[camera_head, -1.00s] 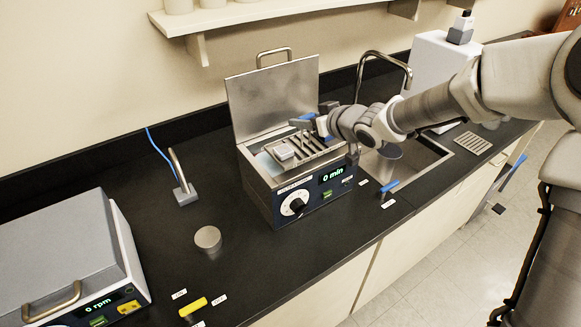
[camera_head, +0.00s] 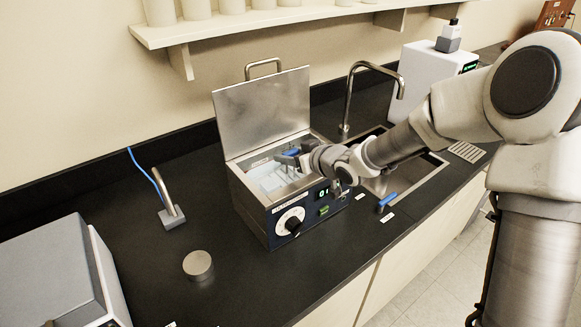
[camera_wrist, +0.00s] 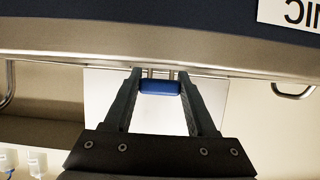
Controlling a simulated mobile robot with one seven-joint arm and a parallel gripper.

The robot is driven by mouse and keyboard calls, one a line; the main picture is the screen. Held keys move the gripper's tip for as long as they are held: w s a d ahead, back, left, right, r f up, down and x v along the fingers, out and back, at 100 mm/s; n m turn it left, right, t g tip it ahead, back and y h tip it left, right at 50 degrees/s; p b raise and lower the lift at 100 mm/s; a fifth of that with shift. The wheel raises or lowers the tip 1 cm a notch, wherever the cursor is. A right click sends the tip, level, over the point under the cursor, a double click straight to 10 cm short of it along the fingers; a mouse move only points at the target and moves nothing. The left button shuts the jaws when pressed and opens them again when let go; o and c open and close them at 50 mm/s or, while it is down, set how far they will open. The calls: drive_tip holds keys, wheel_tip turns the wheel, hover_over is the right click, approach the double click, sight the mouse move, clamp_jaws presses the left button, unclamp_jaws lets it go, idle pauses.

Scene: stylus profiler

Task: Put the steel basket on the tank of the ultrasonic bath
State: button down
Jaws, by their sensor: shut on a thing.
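The ultrasonic bath (camera_head: 285,215) stands on the black bench with its metal lid (camera_head: 262,112) raised at the back. Its open tank (camera_head: 268,177) shows a pale inside. My gripper (camera_head: 292,158) is over the right part of the tank opening. It is shut on the blue grip of the steel basket; in the wrist view the blue grip (camera_wrist: 160,87) lies between the fingertips, with thin metal rods behind it. The basket's body is low at the tank and cannot be clearly made out. Whether it rests on anything cannot be told.
A sink with a tall tap (camera_head: 349,100) lies to the right, with a blue lever (camera_head: 387,201) in front. A grey round knob (camera_head: 198,265), a small tap (camera_head: 170,208) and a grey machine (camera_head: 60,280) stand to the left. A shelf (camera_head: 250,25) hangs above.

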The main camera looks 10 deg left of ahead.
sight(290, 178)
wheel_tip(290, 178, down, 3)
